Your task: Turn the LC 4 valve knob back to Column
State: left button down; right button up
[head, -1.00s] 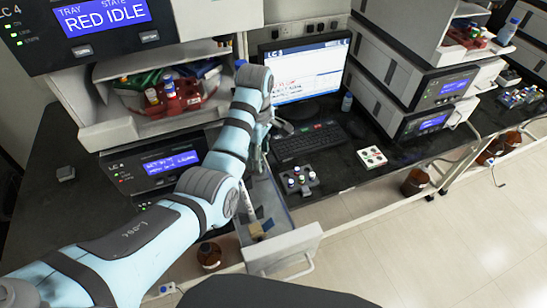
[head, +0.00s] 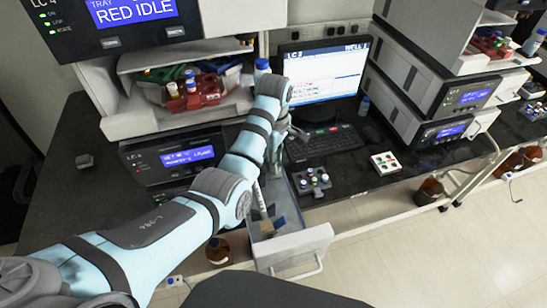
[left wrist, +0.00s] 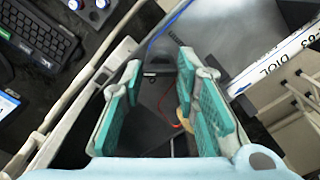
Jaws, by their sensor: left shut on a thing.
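The LC 4 module (head: 172,158) has a lit blue display. An open grey drawer (head: 293,250) sticks out at its right. My left gripper (head: 277,155) reaches down over the drawer, partly hidden behind its own forearm. In the left wrist view its two teal-padded fingers (left wrist: 160,78) stand either side of a small dark part with a pale mark, which I take to be the valve knob (left wrist: 158,83). The grip is shut on it, but its outline is dim and its pointing direction is unclear. My right gripper is out of view.
A white column-like tube with printed lettering (left wrist: 283,55) lies to the right of the fingers. A dark vial rack (head: 312,181), a keyboard (head: 325,142) and a white vial tray (head: 386,163) stand right of the drawer. A brown bottle (head: 218,251) is below.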

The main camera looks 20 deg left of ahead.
pick_arm(q)
jog(key=m, duration=0.4)
jog(key=shift+w+r+m, duration=0.1)
jog(key=shift+m, duration=0.2)
jog(key=m, duration=0.4)
jog(key=shift+m, duration=0.3)
jog(key=m, duration=0.4)
jog(key=shift+m, duration=2.4)
jog(key=c, duration=1.3)
grip_release()
jog(key=shift+o, duration=0.3)
